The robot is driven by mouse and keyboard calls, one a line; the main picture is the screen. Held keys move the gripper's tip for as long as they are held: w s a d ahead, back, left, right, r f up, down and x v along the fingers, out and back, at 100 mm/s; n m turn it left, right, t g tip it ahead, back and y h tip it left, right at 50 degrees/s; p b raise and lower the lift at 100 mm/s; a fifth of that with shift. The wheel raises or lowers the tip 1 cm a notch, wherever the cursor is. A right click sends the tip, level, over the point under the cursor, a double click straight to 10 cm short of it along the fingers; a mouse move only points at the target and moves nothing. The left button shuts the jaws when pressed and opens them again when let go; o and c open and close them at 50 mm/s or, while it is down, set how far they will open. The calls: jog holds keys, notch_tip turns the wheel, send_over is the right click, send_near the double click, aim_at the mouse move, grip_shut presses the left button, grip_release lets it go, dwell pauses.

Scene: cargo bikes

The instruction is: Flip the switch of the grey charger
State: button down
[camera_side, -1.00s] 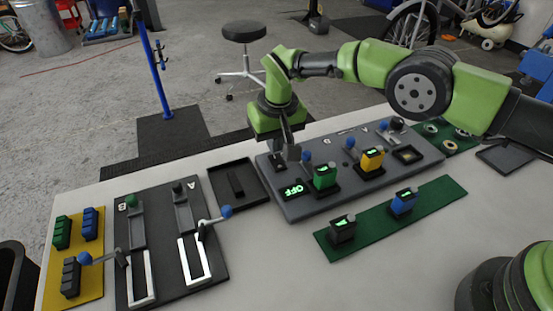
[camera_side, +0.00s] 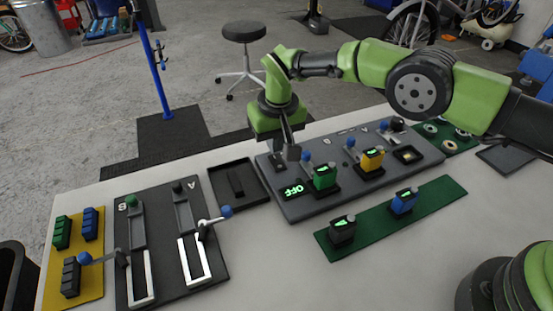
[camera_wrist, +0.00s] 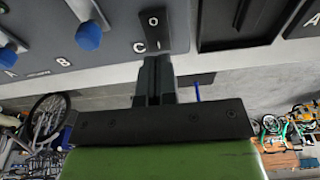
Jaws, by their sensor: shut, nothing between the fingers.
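The grey charger (camera_side: 325,206) is a long panel on the table, with a green battery (camera_side: 325,177) and a yellow battery (camera_side: 372,159) standing in it beside blue-knobbed levers. Its display (camera_side: 293,190) reads OFF in green. A dark rocker switch marked O and I (camera_wrist: 154,30) sits at the panel's C end; it also shows in the side view (camera_side: 277,160). My gripper (camera_side: 291,152) is shut and empty, pointing down at that end. In the wrist view its fingertips (camera_wrist: 155,62) are at the switch's I end; I cannot tell whether they touch.
A black tray (camera_side: 258,197) lies left of the charger. A dark board with lever slots (camera_side: 160,242) is farther left. A green mat (camera_side: 375,229) in front carries a dark battery (camera_side: 342,231) and a blue battery (camera_side: 403,202). A yellow mat (camera_side: 90,280) holds several batteries.

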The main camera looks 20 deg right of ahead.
jog(key=shift+r, duration=0.1)
dwell(0.5)
notch_tip(320, 180, up, 7)
dwell(0.7)
notch_tip(320, 180, up, 13)
jog(key=m+t+y, duration=0.1)
send_over(275, 157)
jog(key=s+d, duration=0.3)
jog(key=d, duration=0.3)
jog(key=s+d+r+t, duration=0.1)
jog(key=s+d+r, duration=0.3)
jog(key=s+r, duration=0.25)
jog(key=s+d+m+t, duration=0.1)
jog(key=s+d, duration=0.2)
jog(key=s, duration=0.7)
jog(key=s+d+m+t+y, duration=0.1)
jog(key=s+d+m+t, duration=0.1)
jog(key=s, duration=0.8)
jog(key=shift+s+d+f, duration=0.2)
jog(key=shift+d, duration=0.4)
